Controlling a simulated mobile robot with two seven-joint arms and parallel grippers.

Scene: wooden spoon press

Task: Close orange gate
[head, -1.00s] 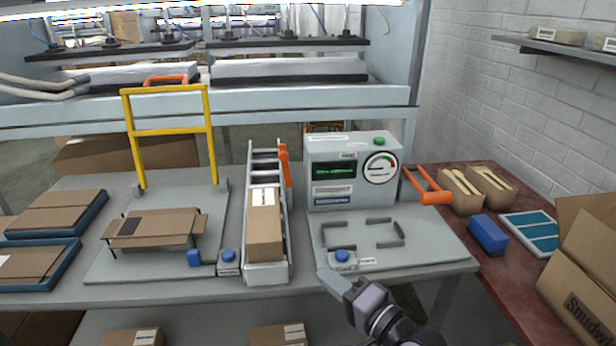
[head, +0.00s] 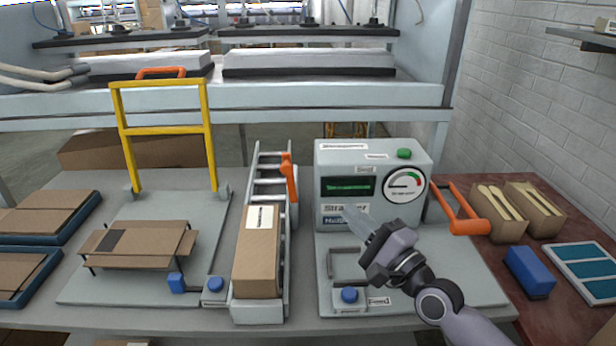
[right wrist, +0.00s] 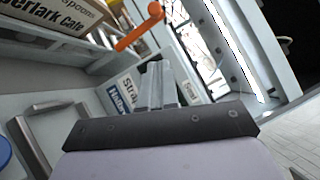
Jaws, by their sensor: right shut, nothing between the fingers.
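The orange gate (head: 290,180) is a narrow bar on the right rail of the roller chute (head: 270,190). It stands roughly along the rail, not across the rollers. A brown carton (head: 257,255) lies on the rollers at the near end. In the right wrist view the gate (right wrist: 139,28) shows at the top, beside the carton (right wrist: 50,15). My right gripper (head: 352,220) is shut and empty, in front of the grey tester and to the right of the gate, apart from it. In the wrist view its fingers (right wrist: 158,85) are together. My left gripper is out of view.
The grey tester (head: 335,158) with a dial stands right of the chute, an orange handle (head: 462,215) on its right side. A yellow frame (head: 165,130) and a folded carton (head: 140,245) stand left. A blue button (head: 349,295) is at the tester's front.

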